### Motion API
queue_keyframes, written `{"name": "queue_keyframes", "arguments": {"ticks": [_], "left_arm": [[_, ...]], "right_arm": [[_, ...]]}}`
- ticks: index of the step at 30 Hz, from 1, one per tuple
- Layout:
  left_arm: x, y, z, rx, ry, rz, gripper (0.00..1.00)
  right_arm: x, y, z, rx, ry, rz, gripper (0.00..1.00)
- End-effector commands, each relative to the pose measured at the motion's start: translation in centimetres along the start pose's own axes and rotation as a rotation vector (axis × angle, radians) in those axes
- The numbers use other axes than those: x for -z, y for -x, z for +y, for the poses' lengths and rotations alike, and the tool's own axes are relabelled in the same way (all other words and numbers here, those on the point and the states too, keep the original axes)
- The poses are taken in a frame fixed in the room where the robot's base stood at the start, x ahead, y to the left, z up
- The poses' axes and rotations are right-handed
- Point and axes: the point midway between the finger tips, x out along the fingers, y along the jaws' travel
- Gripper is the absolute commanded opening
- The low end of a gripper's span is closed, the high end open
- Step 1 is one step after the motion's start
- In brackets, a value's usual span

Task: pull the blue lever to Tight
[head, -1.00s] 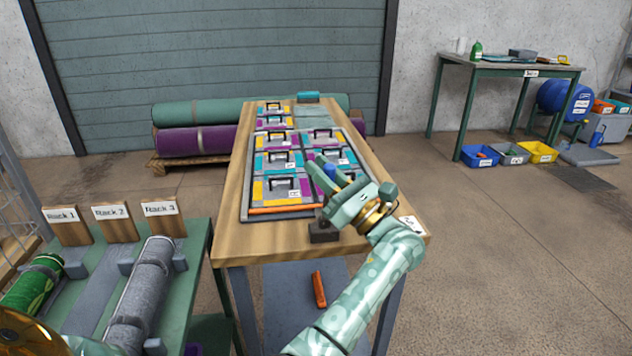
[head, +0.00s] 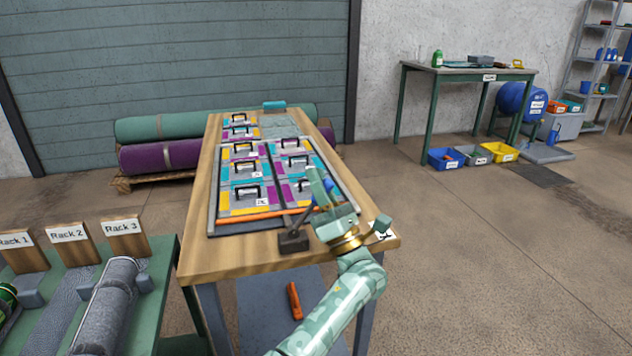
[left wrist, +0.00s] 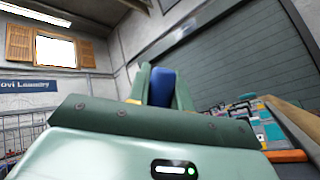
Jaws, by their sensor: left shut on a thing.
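The blue lever grip (head: 328,187) shows in part between the fingers of my left gripper (head: 325,192), at the near right edge of the wooden table. The left gripper is shut on it; in the left wrist view the blue grip (left wrist: 162,87) stands between the two green fingers. The dark lever base block (head: 293,241) sits on the table's near edge, left of and below the gripper. A white label (head: 382,229) lies at the table corner, partly covered by my wrist and unreadable. My right gripper is not in view.
The wooden table (head: 225,262) carries a framed tray with several coloured panels with handles and an orange bar (head: 262,214) along its near side. A rack bench (head: 160,262) with rolls stands at left. Open floor (head: 480,270) lies to the right.

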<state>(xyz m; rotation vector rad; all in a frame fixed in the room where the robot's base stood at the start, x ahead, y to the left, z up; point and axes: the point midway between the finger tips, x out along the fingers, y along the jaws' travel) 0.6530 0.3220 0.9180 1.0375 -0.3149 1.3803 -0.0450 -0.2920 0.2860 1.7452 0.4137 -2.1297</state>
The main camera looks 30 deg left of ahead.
Motion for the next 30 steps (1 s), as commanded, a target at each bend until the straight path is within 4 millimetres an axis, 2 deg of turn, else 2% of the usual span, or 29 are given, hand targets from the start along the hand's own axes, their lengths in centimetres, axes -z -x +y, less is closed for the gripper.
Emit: {"name": "queue_keyframes", "arguments": {"ticks": [11,12,13,14,23,26,29,30], "left_arm": [[-0.2,0.1,-0.1,0.004,-0.010,-0.012,0.00],[-0.2,0.1,-0.1,0.004,-0.010,-0.012,0.32],[-0.2,0.1,-0.1,0.004,-0.009,-0.012,0.41],[-0.2,0.1,-0.1,0.003,-0.009,-0.011,0.43],[-0.1,0.3,-0.1,0.003,-0.007,-0.008,0.43],[-0.1,1.2,-0.1,0.005,-0.007,-0.008,0.43],[-0.2,3.2,-0.2,0.008,-0.008,-0.010,0.43],[-0.8,3.8,0.3,0.007,-0.005,-0.009,0.43]], "right_arm": [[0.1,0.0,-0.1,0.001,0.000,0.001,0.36],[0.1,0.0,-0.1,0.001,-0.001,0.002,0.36],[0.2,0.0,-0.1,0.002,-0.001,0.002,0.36],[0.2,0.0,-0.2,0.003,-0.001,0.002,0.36],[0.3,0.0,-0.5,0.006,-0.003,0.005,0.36],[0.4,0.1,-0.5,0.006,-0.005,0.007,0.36],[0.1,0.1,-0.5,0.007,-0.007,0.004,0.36],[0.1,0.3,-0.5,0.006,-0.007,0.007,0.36]]}}
